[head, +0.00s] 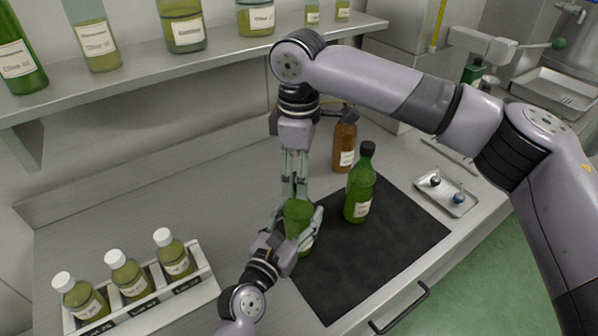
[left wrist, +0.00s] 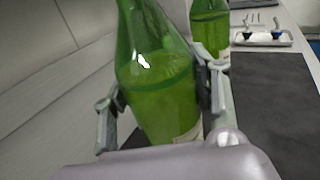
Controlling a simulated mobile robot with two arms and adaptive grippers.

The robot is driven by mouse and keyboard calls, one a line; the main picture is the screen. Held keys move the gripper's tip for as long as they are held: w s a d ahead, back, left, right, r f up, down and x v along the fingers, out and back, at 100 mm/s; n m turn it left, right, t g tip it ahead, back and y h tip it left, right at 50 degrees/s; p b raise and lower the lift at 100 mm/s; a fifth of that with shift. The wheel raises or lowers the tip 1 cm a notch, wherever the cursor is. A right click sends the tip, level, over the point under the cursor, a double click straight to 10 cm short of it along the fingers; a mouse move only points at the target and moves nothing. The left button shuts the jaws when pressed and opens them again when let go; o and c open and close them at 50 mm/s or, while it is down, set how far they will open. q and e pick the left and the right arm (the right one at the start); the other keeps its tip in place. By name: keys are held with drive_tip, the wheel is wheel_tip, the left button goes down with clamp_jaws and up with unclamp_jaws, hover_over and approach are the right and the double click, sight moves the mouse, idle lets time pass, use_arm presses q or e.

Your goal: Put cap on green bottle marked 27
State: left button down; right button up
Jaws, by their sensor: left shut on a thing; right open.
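A green bottle (head: 299,212) stands at the left edge of the black mat (head: 385,255). My left gripper (head: 296,224) is shut around its body, and the left wrist view shows the bottle (left wrist: 165,95) between the fingers (left wrist: 158,105). My right gripper (head: 294,190) points down over this bottle with its fingers open at the neck. The bottle's mouth is hidden there, and I cannot tell whether a cap is on it. A second green bottle (head: 360,192) with a black cap (head: 367,149) stands upright on the mat. I cannot read the number on either bottle.
A brown bottle (head: 344,148) stands behind the mat. A metal tray (head: 466,208) with two small stoppers lies to the right. A white rack (head: 208,283) holds three white-capped bottles at front left. A shelf (head: 150,73) with several bottles overhangs the back.

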wheel_tip(320, 180, up, 12)
idle(0.6)
use_arm(q)
drive_tip(key=c, duration=0.5)
unclamp_jaws()
drive_tip(key=shift+s, duration=0.1)
drive_tip(key=v, duration=1.1)
drive_tip(key=shift+s+a, duration=0.25)
drive_tip(key=shift+s, duration=0.1)
